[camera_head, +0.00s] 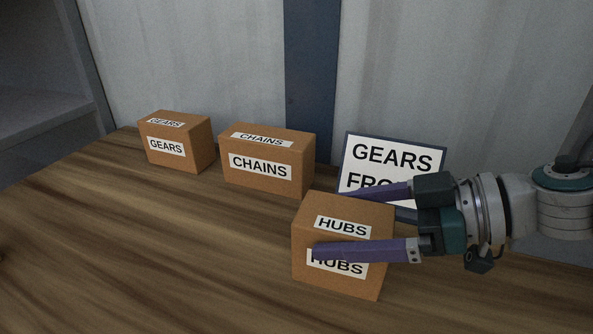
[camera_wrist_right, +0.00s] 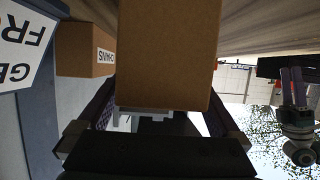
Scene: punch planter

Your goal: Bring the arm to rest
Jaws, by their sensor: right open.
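My right gripper (camera_head: 328,224) comes in from the right with its purple fingers open. The orange-brown HUBS box (camera_head: 344,217) stands on the table between the fingers, one in front of its labelled face and one behind it. I cannot tell whether either finger touches it. The front finger covers part of the lower label. In the right wrist view the HUBS box (camera_wrist_right: 168,50) fills the space between the fingers. My left gripper (camera_wrist_right: 291,88) shows small at the right of that view, its jaw gap unclear; it is not in the head view.
The CHAINS box (camera_head: 266,160) and GEARS box (camera_head: 175,141) stand to the left along the back of the wooden table (camera_head: 130,250). A sign (camera_head: 391,165) reading "GEARS FRO...", partly covered, stands behind the HUBS box. The front left of the table is clear.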

